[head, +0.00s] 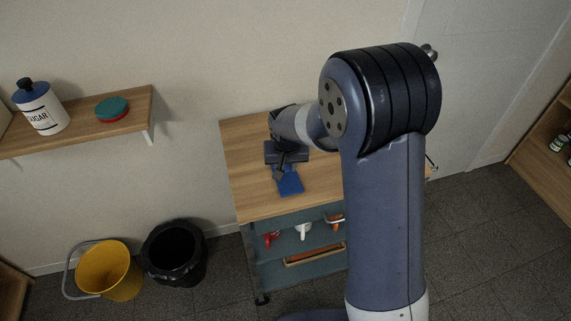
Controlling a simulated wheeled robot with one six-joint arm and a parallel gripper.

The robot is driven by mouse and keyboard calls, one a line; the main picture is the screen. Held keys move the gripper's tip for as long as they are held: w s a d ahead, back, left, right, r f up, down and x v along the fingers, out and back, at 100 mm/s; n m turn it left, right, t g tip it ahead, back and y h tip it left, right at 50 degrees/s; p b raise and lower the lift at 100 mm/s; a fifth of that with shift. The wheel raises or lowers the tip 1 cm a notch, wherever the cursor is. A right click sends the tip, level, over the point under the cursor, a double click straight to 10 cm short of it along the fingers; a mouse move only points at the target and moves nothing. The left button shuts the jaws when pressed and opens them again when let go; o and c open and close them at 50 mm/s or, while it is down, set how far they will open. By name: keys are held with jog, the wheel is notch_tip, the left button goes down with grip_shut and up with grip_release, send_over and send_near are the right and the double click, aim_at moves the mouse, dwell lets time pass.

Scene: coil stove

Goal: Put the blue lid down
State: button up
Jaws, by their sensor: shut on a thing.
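The blue lid (290,182) is a flat blue piece over the wooden top of a cart (253,203). My gripper (284,169) is shut on the lid near its upper edge, and the jaws hide part of it. I cannot tell whether the lid touches the wood or is held just above it. My arm hides the right part of the cart top.
The visible left part of the cart top is clear. A yellow bucket (108,271) and a black bin (174,252) stand left.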

jog(key=o, duration=1)
jog(key=shift+c, duration=0.2)
jog(key=shift+r+p, duration=0.3)
jog(key=v, duration=1.1)
jog(key=shift+r+b, duration=0.3)
jog(key=shift+b, duration=0.1)
jog(key=shift+s+f, duration=0.1)
send_near(286, 183)
jog(key=w+f, duration=0.5)
jog(key=shift+w+a+f, duration=0.15)
jog(key=shift+w+f, duration=0.15)
jog(key=shift+w, duration=0.1)
jog(key=shift+r+p, duration=0.4)
jog(key=shift+p, duration=0.15)
jog(key=shift+r+b, duration=0.3)
jog(key=shift+r, duration=0.45)
